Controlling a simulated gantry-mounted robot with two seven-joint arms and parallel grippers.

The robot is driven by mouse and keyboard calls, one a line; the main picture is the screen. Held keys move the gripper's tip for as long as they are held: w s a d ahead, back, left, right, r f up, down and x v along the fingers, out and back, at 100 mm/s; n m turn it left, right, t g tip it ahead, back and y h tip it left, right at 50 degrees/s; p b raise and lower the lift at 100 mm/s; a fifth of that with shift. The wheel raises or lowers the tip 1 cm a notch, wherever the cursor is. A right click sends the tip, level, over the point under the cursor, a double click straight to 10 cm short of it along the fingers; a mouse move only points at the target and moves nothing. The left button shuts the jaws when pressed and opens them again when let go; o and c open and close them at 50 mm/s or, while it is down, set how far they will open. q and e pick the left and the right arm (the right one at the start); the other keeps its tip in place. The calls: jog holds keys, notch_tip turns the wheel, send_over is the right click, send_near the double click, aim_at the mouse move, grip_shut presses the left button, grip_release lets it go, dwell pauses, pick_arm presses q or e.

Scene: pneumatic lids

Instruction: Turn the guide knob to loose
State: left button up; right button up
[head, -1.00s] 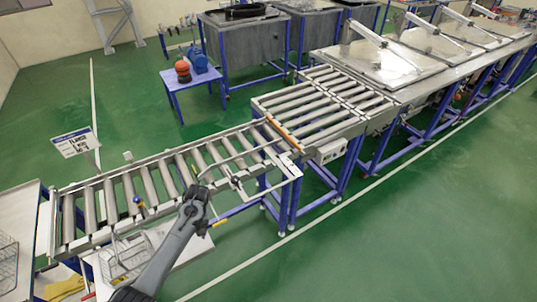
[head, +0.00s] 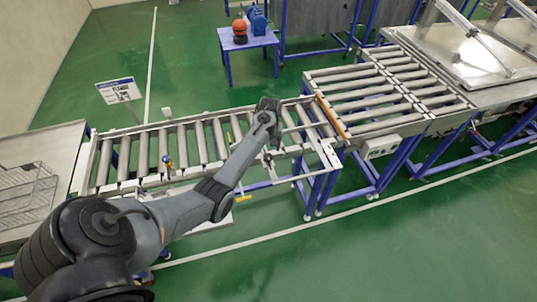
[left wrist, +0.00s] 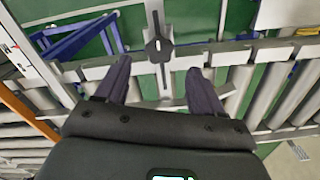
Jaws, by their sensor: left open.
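The guide knob (left wrist: 159,47) is dark and sits on a pale slotted bracket (left wrist: 153,14) in the left wrist view. A small dark knob on the conveyor's near side also shows in the head view (head: 268,157), beside my arm. My left gripper (left wrist: 158,66) is open and empty, with its two dark fingers apart. In the left wrist view the knob lies just past the fingertips, roughly centred between them. I cannot tell the height gap. My right gripper is not in view.
The roller conveyor (head: 125,157) has metal side rails and a guide bar close to my arm. A blue-topped lever (head: 167,160) and a yellow handle (head: 243,198) are on its near side. A grey control box (head: 381,148) sits to the right. Green floor is open in front.

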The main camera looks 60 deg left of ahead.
aim_at(268, 157)
pick_arm(q)
jog(key=shift+f, duration=3.15)
jog(key=c, duration=1.1)
jog(key=shift+o, duration=0.2)
